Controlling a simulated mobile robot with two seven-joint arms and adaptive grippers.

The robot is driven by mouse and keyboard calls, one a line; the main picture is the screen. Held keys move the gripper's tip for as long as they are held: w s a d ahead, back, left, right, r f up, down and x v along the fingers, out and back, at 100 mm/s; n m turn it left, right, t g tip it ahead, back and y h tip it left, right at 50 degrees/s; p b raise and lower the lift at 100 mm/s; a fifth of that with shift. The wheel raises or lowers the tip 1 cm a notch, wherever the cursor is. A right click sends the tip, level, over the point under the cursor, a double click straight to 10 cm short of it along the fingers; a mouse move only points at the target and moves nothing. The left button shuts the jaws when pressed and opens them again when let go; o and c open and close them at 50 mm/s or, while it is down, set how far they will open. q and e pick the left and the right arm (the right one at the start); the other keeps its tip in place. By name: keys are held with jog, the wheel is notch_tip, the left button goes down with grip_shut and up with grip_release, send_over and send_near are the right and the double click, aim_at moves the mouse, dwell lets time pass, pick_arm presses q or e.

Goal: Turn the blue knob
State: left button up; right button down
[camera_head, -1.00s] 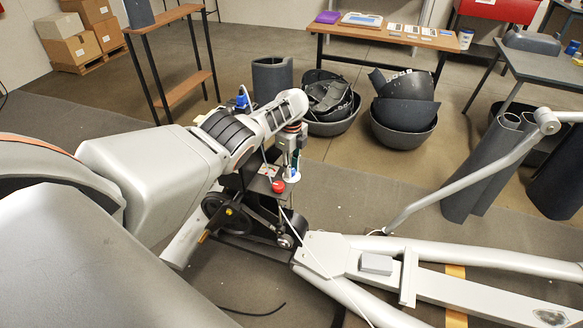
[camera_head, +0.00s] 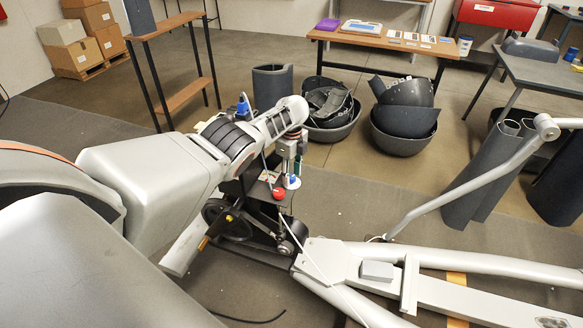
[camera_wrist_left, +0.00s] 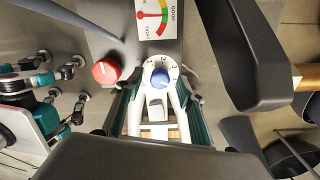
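The blue knob (camera_wrist_left: 160,78) sits on a white numbered dial (camera_wrist_left: 150,68) in the left wrist view. My left gripper (camera_wrist_left: 161,88) has its teal and dark fingers spread on either side of the dial, with the knob between them. I cannot tell whether a finger touches the knob.
A red knob (camera_wrist_left: 106,71) stands close left of the dial; it also shows in the head view (camera_head: 279,194). A gauge (camera_wrist_left: 158,12) lies above the dial. A grey machine frame (camera_head: 340,262) extends right. Dark bins (camera_head: 403,140) and a wooden table (camera_head: 375,40) are behind.

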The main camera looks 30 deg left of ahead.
aim_at(292, 177)
pick_arm(q)
notch_tip(292, 177, up, 12)
dwell(0.6)
dwell(0.5)
